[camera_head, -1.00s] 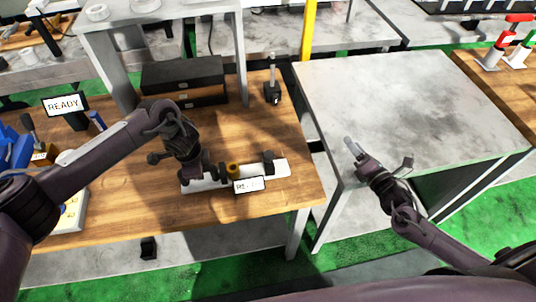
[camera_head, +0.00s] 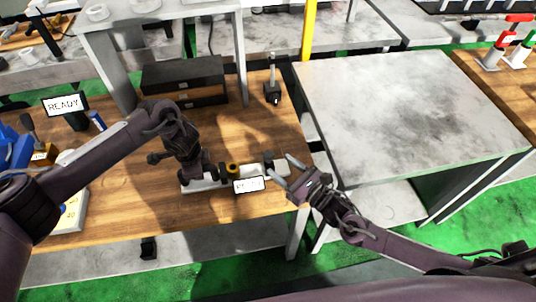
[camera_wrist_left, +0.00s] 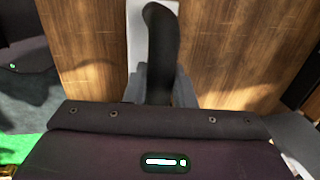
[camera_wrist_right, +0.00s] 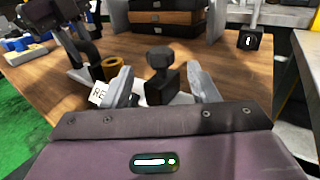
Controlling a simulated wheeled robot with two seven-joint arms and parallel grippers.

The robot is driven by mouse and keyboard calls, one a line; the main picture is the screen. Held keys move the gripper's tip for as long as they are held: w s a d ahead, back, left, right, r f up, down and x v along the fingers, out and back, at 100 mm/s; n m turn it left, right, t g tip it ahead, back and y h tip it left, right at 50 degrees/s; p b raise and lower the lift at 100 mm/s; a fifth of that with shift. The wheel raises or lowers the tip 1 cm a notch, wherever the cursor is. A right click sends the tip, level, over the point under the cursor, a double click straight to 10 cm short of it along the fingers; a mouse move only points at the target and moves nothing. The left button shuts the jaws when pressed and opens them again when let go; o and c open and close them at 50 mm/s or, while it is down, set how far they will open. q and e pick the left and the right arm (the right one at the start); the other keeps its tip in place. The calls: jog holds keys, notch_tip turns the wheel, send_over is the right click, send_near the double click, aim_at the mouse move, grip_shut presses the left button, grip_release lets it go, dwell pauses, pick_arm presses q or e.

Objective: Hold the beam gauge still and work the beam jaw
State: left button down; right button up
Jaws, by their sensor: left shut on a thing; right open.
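The beam gauge (camera_head: 205,187) lies on the wooden table as a pale bar with a yellow-brown knob (camera_head: 232,168) and a small white display (camera_head: 248,185). My left gripper (camera_head: 196,178) is shut on a dark upright part (camera_wrist_left: 160,50) at the gauge's left end. The beam jaw (camera_wrist_right: 160,78), a dark block with a knob on top, stands at the gauge's right end. My right gripper (camera_wrist_right: 165,92) is open, with its fingers on either side of the jaw in the right wrist view and a visible space around it. In the head view the right gripper (camera_head: 282,172) partly covers that end.
A dark drawer box (camera_head: 185,80) stands at the back of the table. A small black stand (camera_head: 272,92) is at the back right. A READY sign (camera_head: 65,104) is at the left. The grey table (camera_head: 410,110) to the right is clear.

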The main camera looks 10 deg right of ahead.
aim_at(273, 159)
jog(key=x, duration=0.6)
jog(key=shift+w+a, duration=0.15)
jog(key=shift+w, duration=0.05)
jog(key=c, duration=0.8)
jog(key=shift+o, duration=0.2)
jog(key=shift+a, duration=2.25)
jog(key=o, duration=0.8)
jog(key=shift+d, duration=0.1)
jog(key=shift+c, duration=0.2)
jog(key=v, duration=1.2)
